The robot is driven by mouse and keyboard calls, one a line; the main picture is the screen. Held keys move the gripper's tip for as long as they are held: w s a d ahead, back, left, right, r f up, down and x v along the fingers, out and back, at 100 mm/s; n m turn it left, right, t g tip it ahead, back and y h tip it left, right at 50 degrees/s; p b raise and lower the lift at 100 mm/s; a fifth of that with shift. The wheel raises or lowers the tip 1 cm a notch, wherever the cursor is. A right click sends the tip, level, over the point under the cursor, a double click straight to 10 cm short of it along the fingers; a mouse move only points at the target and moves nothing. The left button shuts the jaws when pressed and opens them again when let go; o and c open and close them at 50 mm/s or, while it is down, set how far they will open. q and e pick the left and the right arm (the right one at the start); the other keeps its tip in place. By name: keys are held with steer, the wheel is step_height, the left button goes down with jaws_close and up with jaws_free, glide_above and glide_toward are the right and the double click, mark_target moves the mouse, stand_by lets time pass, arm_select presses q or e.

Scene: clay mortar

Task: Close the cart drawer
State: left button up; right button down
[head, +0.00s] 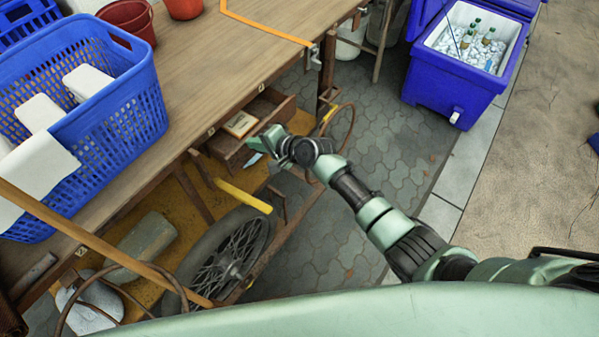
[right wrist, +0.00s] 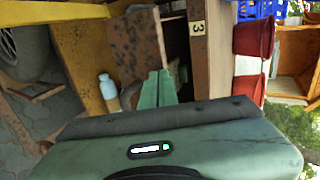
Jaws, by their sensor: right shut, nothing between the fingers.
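The wooden cart (head: 190,75) runs from the lower left to the upper middle of the head view. Its drawer (head: 281,107) stands open below the tabletop edge, with a small tan item (head: 240,124) inside. My right gripper (head: 262,141) is shut and empty at the drawer's outer end, partly covering it. In the right wrist view the green fingers (right wrist: 157,90) are together, close to the drawer's rusty brown panel (right wrist: 135,45). I cannot tell whether they touch it. My left gripper is not in view.
A blue basket (head: 120,115) with white cloths stands on the cart. A yellow handle (head: 243,196) and a spoked wheel (head: 220,262) are below the drawer. A pale bottle (right wrist: 108,92) shows near the gripper. A blue cooler (head: 440,95) stands on the right; paving between is clear.

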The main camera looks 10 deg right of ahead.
mark_target(246, 138)
steer(key=w+a+b, duration=0.1)
steer(key=w+a, duration=0.1)
steer(key=shift+w+a+f, duration=0.15)
steer(key=shift+w+a, duration=0.15)
steer(key=shift+w+a+b, duration=0.3)
steer(key=shift+w, duration=0.05)
